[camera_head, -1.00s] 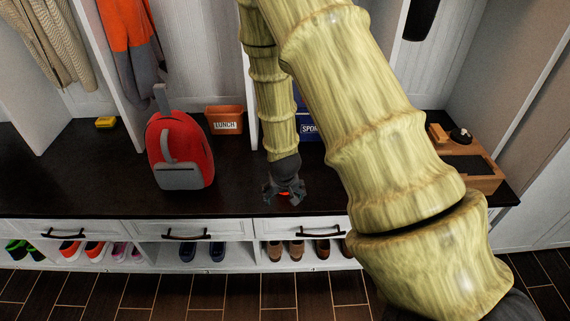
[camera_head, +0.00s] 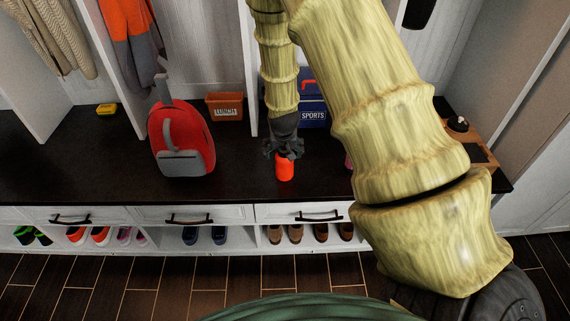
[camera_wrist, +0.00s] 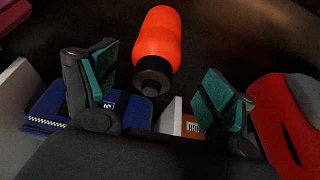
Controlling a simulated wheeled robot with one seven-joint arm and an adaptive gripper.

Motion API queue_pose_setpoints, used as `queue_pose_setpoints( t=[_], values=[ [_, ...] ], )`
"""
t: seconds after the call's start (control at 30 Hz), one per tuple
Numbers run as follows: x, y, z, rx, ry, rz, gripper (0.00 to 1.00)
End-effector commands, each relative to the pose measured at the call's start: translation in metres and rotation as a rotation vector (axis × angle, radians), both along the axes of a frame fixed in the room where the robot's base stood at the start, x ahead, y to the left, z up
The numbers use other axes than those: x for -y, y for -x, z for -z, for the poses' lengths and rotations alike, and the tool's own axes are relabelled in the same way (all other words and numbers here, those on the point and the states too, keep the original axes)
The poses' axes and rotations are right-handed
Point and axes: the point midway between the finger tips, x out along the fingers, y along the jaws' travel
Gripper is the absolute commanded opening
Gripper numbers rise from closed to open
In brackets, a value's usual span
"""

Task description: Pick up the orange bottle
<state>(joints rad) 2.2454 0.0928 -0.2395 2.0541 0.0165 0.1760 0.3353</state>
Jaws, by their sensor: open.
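The orange bottle (camera_head: 284,168) stands on the dark bench top, below my gripper in the head view. In the wrist view the bottle (camera_wrist: 162,40) shows its orange body and dark cap, with the cap nearest the camera. My gripper (camera_head: 283,150) is open, its two teal-padded fingers (camera_wrist: 158,85) apart on either side of the cap's line. The bottle lies a little beyond the fingertips in the wrist view, and nothing is held. In the head view the gripper hides the bottle's top.
A red backpack (camera_head: 180,135) stands left of the bottle. Behind are an orange lunch box (camera_head: 224,106) and a blue sports box (camera_head: 313,112). A wooden box (camera_head: 470,145) is at the right. Bare bench lies between backpack and bottle.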

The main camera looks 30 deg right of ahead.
Motion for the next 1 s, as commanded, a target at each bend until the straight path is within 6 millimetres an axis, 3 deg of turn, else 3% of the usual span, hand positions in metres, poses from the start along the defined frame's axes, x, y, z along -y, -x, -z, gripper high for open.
queue_pose_setpoints(
  t=[0.5, 0.8, 1.0],
  values=[
    [0.017, -0.015, 0.044, 0.0, 0.0, 0.001, 0.84],
    [0.017, -0.016, 0.046, 0.0, 0.0, 0.001, 0.84],
    [0.017, -0.016, 0.046, 0.0, 0.0, 0.0, 0.49]
  ],
)
